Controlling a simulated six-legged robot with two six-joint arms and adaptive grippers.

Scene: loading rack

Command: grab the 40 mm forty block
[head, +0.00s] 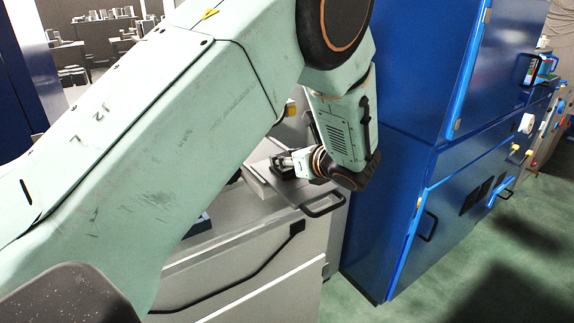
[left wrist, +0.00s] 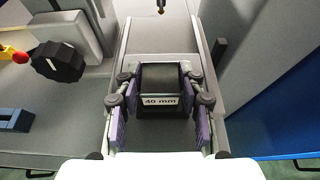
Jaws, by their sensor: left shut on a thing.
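The 40 mm block (left wrist: 161,75) is dark, with a white label reading "40 mm" facing the camera in the left wrist view. It sits between the two fingers of my left gripper (left wrist: 160,92), which is shut on it. The block lies in line with a grey channel (left wrist: 158,38); I cannot tell whether it touches the surface below. In the head view my left gripper (head: 284,164) is small, over the top of a grey cabinet (head: 250,262), and the block cannot be made out there. My right gripper is not in view.
A black knob (left wrist: 58,62) on a grey housing stands left of the channel. A blue block-like part (left wrist: 16,119) lies at the far left. A tall blue cabinet (head: 410,100) stands close right of my left wrist. Green floor (head: 500,260) is open at the right.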

